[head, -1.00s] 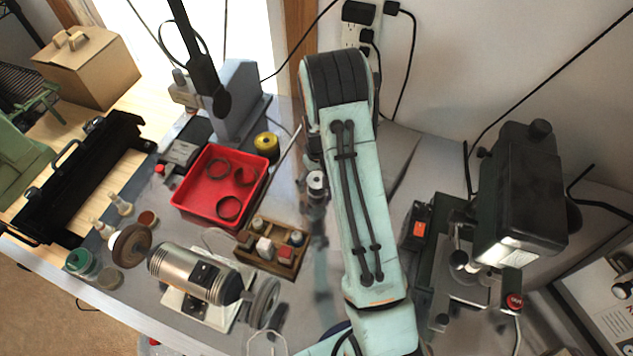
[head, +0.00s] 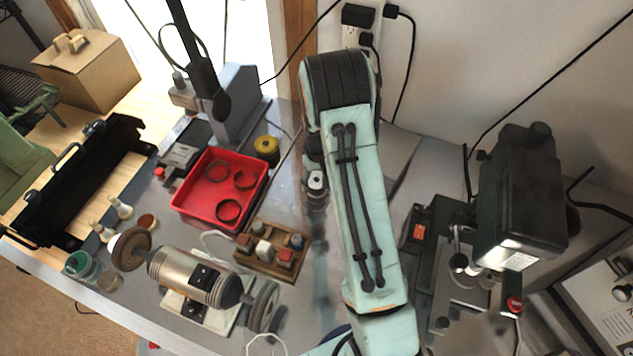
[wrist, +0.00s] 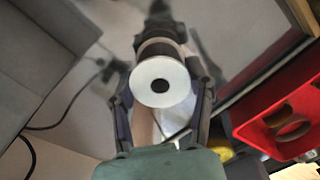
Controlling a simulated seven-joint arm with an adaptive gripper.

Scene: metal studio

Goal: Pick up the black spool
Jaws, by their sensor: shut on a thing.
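The black spool (wrist: 161,82) shows in the wrist view with a round white end and a dark centre hole facing the camera. My gripper (wrist: 160,104) is shut on it, with one finger on each side. In the head view the spool (head: 316,184) is a small white-and-dark shape left of my arm, and the fingers there are mostly hidden by the arm. I cannot tell how far the spool is above the bench.
A red tray (head: 190,204) with several dark rings lies to the left, with a yellow spool (head: 267,147) behind it. A wooden block holder (head: 246,262) and a bench grinder (head: 185,274) stand in front. A dark machine (head: 520,195) stands to the right.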

